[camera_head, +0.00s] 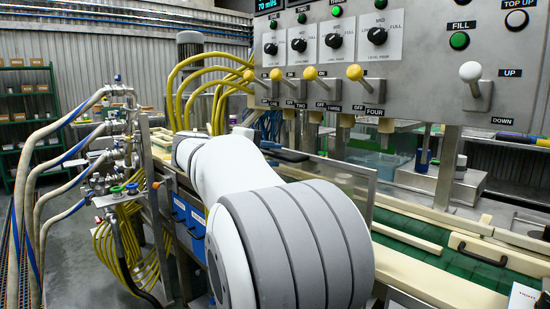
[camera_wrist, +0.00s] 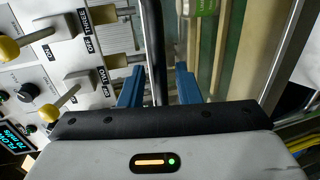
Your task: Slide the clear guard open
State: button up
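The clear guard (camera_head: 345,183) is a see-through pane with a thin metal edge, standing along the front of the conveyor, partly hidden behind my arm in the head view. My gripper (camera_wrist: 159,78) shows two blue fingers in the wrist view. They are spread apart, with a black bar (camera_wrist: 154,40) running between them and a gap visible on each side. I cannot tell for sure whether this bar is the guard's handle. In the head view my fingers are hidden by my own arm.
The control panel (camera_head: 335,50) with yellow-tipped levers (camera_head: 355,73) overhangs the line. A green conveyor (camera_head: 420,245) with beige rails runs to the right, with a black handle (camera_head: 478,250) on it. Valves and hoses (camera_head: 115,150) stand at the left.

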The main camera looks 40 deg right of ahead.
jog(key=shift+x, duration=0.75)
grip_shut()
